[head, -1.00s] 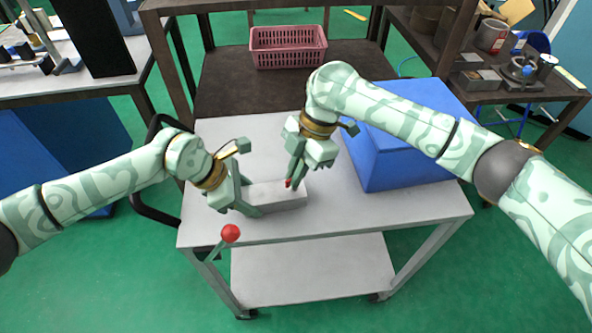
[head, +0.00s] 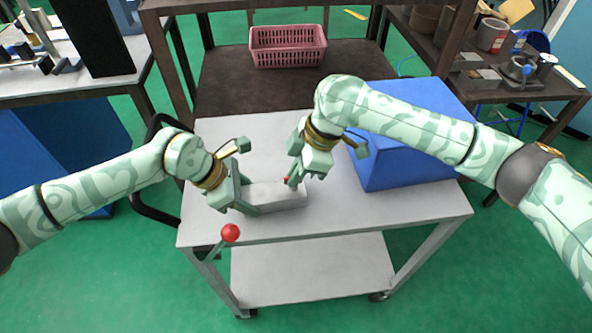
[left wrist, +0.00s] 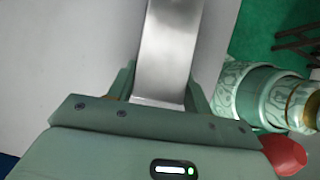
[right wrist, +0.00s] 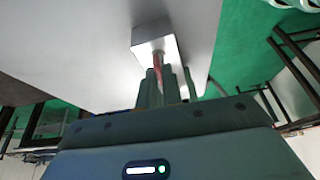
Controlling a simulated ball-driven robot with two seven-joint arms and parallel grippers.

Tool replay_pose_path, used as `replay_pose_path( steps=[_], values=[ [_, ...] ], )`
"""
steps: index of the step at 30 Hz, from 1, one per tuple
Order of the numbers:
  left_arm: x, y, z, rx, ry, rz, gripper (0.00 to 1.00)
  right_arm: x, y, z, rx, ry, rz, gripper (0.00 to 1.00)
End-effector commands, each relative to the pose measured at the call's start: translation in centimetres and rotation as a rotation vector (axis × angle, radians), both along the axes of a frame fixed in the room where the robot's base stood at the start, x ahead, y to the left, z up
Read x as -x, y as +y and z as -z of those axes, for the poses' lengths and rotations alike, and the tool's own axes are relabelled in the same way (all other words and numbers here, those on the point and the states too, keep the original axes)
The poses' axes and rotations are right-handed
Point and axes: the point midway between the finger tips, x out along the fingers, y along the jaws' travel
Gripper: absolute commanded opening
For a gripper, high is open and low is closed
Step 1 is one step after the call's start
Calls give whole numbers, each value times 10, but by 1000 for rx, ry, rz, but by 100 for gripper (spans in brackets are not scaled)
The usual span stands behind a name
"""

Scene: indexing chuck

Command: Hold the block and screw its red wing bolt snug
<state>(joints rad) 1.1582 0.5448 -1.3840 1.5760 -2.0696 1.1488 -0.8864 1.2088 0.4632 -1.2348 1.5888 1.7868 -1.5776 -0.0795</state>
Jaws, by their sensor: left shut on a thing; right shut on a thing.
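The grey metal block (head: 278,196) lies on the cart top. It also shows in the left wrist view (left wrist: 168,50) between the fingers and in the right wrist view (right wrist: 150,33). My left gripper (head: 246,198) is shut on the block's left end. The red wing bolt (head: 288,180) stands at the block's right part, mostly hidden by the fingers. A bit of its red shows in the right wrist view (right wrist: 158,60). My right gripper (head: 294,182) is above the block, shut on the wing bolt. How deep the bolt sits cannot be seen.
A blue box (head: 400,155) stands on the cart top (head: 350,222) right of the block, behind my right arm. A red ball-ended lever (head: 231,233) sticks up at the cart's front left. The cart's front strip is clear. A pink basket (head: 288,47) sits on the bench behind.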

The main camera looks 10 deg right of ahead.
Motion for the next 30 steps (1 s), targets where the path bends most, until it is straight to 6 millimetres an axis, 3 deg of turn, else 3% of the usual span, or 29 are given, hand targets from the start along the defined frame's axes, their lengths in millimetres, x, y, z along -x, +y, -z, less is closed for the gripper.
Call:
replay_pose_path(
  steps=[15, 30],
  values=[
    [1, 0, 1, -1, 3, 2, 28, 2, 0, 0, 1, -1, 332, 0],
    [1, 0, 1, -1, 3, 2, 28, 2, 0, 0, 0, -2, 390, 0]
  ],
)
